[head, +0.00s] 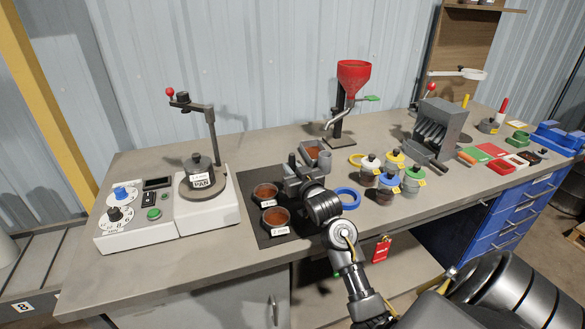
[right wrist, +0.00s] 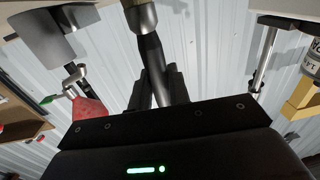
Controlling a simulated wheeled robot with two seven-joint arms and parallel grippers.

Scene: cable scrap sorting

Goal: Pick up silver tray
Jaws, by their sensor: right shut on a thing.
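A small silver-grey tray (head: 325,161) with red-brown granules in it shows at the back right of the dark mat in the head view. My right gripper (head: 297,166) is at its near left side and partly covers it. In the right wrist view, my right gripper (right wrist: 157,88) is shut around a dark bar-like part, with a silver piece (right wrist: 142,18) beyond it. This looks like the tray's handle. I cannot tell whether the tray touches the bench. My left gripper is out of view.
Two dishes of brown granules (head: 265,191) stand on the dark mat (head: 258,236), left of my right gripper. A blue ring (head: 346,199) and several lidded jars (head: 389,182) stand to the right. A red funnel stand (head: 353,75) is behind. A white balance unit (head: 205,215) is at left.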

